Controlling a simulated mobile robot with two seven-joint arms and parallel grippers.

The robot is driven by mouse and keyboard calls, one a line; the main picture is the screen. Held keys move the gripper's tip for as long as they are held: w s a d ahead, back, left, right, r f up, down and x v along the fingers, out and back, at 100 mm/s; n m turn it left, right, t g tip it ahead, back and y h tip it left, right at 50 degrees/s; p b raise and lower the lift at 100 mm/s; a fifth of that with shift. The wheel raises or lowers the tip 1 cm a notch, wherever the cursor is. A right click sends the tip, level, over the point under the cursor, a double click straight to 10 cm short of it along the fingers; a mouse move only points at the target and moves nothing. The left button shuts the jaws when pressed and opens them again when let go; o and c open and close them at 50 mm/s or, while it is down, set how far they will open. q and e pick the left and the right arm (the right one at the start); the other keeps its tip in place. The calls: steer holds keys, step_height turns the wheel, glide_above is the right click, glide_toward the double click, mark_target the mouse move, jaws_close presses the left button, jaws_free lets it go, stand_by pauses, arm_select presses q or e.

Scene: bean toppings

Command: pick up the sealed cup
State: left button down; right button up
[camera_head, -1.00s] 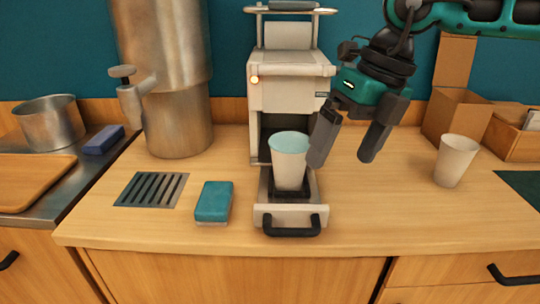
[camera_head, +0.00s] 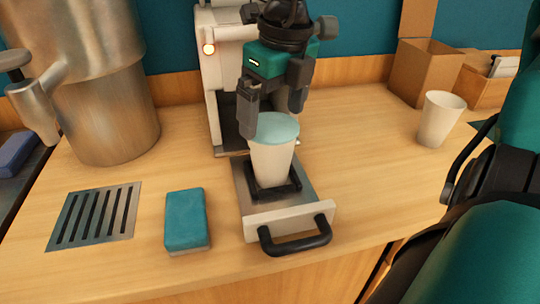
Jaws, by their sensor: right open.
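The sealed cup (camera_head: 272,163) is white with a pale teal lid film. It stands upright in the black holder of the sealing machine's pulled-out drawer (camera_head: 290,212). My right gripper (camera_head: 272,115) is open and points down just above and behind the cup. Its left finger is beside the lid's left rim and its right finger is near the back right of the lid. I cannot tell whether either finger touches the cup. My left gripper is not in view.
The sealing machine (camera_head: 207,60) stands behind the drawer. A teal sponge (camera_head: 186,218) and a slotted drain (camera_head: 95,216) lie to the left, with a metal urn (camera_head: 105,120) behind. An open white cup (camera_head: 439,118) and a cardboard box (camera_head: 422,72) stand right.

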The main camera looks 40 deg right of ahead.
mark_target(271, 154)
steer(key=f, duration=0.6)
steer(key=shift+w+d+f+b, duration=0.1)
steer(key=shift+w+f+b, duration=0.25)
steer(key=shift+r, duration=0.1)
steer(key=c, duration=1.1)
